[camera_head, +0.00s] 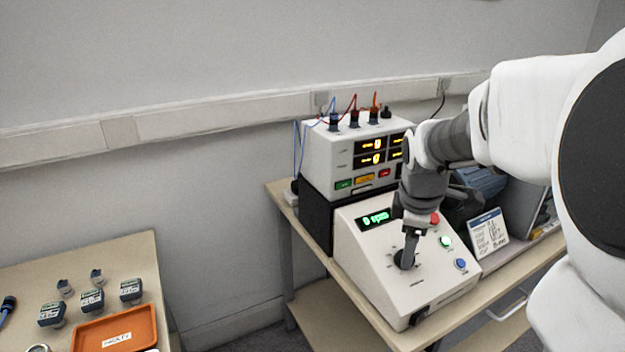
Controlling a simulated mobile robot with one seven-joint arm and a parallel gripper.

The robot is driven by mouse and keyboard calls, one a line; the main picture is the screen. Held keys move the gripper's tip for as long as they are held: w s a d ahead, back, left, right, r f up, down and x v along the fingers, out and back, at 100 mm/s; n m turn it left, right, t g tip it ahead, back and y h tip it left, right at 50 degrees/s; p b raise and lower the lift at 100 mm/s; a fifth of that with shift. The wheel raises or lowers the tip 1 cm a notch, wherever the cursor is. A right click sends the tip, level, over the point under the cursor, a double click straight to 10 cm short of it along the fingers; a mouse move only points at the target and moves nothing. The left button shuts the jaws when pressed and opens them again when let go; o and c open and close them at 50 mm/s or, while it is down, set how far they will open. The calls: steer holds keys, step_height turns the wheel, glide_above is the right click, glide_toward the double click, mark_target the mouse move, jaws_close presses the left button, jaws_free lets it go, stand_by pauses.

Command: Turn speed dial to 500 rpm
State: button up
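The speed dial (403,260) is a dark round knob on the sloped top of a cream control box (365,270), with small tick marks around it. The green display (376,218) on the box reads "0 rpm". My gripper (406,254) points down at the dial from above, with its fingertips at or around the knob. The fingers and dial merge in dark tones, so I cannot tell whether the fingers are closed on it. A red button (434,218), a green button (446,241) and a blue button (461,264) sit to the right of the dial.
A white instrument (325,155) with orange displays and cables stands behind the box. A label card (489,232) leans at the right. On the left table, an orange tray (84,335) and several small labelled blocks (92,300) lie apart from the box. A gap separates the tables.

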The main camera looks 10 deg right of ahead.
steer(key=shift+x, duration=1.55)
steer(key=shift+r, duration=0.1)
jaws_close()
